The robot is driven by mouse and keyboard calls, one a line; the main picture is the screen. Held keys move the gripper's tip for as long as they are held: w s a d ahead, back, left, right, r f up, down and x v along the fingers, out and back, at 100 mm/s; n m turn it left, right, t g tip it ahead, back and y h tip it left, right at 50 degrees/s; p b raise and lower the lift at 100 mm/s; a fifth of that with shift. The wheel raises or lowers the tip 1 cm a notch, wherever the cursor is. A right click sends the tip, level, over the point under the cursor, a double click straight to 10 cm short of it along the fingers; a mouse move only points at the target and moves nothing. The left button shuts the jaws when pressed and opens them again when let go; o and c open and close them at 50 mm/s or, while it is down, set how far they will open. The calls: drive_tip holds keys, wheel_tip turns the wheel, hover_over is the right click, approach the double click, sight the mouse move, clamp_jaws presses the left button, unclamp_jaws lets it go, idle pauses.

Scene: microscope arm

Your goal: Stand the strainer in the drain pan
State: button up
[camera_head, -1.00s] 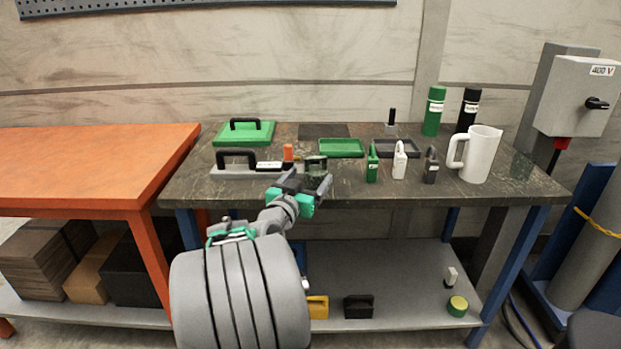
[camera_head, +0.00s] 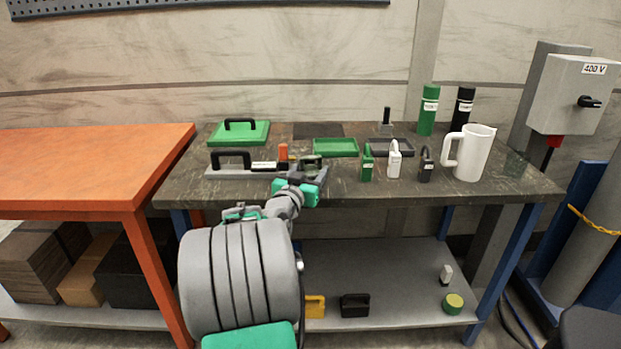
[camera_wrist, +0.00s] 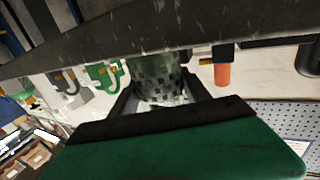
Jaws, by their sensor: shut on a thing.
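The strainer (camera_head: 311,160) is a short, dark green, mesh-like cylinder near the front of the bench. It stands upright beside the right end of the grey base with the black handle. My gripper (camera_head: 305,174) is shut on it, with its fingers on either side. The wrist view shows the strainer's perforated wall (camera_wrist: 158,78) between the fingers. Whether its bottom touches the bench is unclear. Two shallow trays lie behind and to the right: a green one (camera_head: 335,155) and a dark grey one (camera_head: 407,153). I cannot tell which is the drain pan.
An orange block (camera_head: 283,151) stands close left of the strainer. Green (camera_head: 367,165), white (camera_head: 394,163) and dark (camera_head: 426,165) small containers stand to the right, before the dark tray. A white jug (camera_head: 472,155) is farther right. A green handled lid (camera_head: 238,134) lies back left.

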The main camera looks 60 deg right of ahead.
sight(312, 159)
drive_tip(key=c, duration=0.8)
drive_tip(key=shift+r, duration=0.2)
wheel_tip(312, 159, up, 4)
drive_tip(key=shift+s+f+p, duration=0.1)
drive_tip(key=shift+f+p, duration=0.15)
drive_tip(key=shift+p, duration=0.15)
drive_tip(key=s+a+r, duration=0.2)
drive_tip(key=a+r, duration=0.1)
drive_tip(key=a, duration=0.1)
drive_tip(key=s+a+r, duration=0.2)
drive_tip(key=a+r, duration=0.1)
drive_tip(key=a, duration=0.1)
drive_tip(key=s+a+r+p, duration=0.1)
drive_tip(key=s+a+r, duration=0.1)
drive_tip(key=a+r, duration=0.1)
drive_tip(key=shift+s+a, duration=0.15)
drive_tip(key=shift+a, duration=0.6)
